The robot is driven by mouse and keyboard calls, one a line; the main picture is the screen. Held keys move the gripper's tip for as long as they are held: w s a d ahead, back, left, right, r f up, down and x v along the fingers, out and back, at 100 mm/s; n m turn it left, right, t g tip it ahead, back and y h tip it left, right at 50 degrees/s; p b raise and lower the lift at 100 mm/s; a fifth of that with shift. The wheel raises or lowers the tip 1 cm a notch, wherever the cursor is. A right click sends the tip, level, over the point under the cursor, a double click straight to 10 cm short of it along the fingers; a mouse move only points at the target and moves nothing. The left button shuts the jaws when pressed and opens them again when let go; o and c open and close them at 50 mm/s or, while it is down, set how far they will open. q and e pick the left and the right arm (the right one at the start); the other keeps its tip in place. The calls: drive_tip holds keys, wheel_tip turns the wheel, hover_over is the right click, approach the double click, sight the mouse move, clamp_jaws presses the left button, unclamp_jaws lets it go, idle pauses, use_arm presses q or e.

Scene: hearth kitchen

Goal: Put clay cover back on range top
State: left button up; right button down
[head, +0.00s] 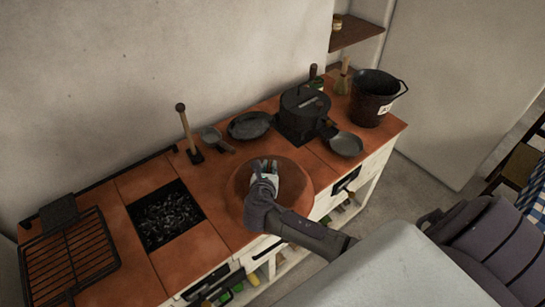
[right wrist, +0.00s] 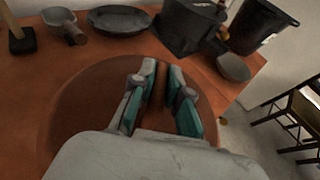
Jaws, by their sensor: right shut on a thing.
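The clay cover (head: 298,173) is a round reddish-brown disc over the middle of the tiled range top (head: 203,246). My right gripper (head: 264,168) is above its centre, shut on its raised handle, which shows as a narrow ridge between the fingers in the right wrist view (right wrist: 161,82). The cover looks level; I cannot tell whether it touches the tiles. The square charcoal opening (head: 166,214) is uncovered, to the left of the cover. My left gripper is not in view.
A wire grill (head: 70,256) lies left of the opening. Behind the cover stand a wooden-handled tool (head: 187,132), a small ladle (head: 212,136), a dark pan (head: 249,125) and a black pot (head: 303,115). A grey bowl (head: 346,144) and a dark bucket (head: 371,98) are to the right.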

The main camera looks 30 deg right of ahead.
sight(273, 158)
drive_tip(key=w+d+b, duration=0.1)
drive_tip(key=w+d, duration=0.1)
drive_tip(key=w, duration=0.1)
drive_tip(key=shift+w+d+b, duration=0.25)
drive_tip(key=shift+d+b, duration=0.1)
drive_tip(key=shift+d, duration=0.05)
drive_tip(key=b+x, duration=0.3)
drive_tip(key=x, duration=0.1)
drive_tip(key=shift+w+d+r+b, duration=0.15)
drive_tip(key=shift+w+r+b, duration=0.05)
drive_tip(key=shift+r+b, duration=0.2)
drive_tip(key=shift+f+b, duration=0.35)
drive_tip(key=shift+b, duration=0.2)
drive_tip(key=shift+s, duration=0.1)
drive_tip(key=c, duration=1.2)
unclamp_jaws()
drive_tip(key=shift+s+f, duration=0.1)
drive_tip(key=shift+o, duration=0.2)
drive_tip(key=v, duration=1.2)
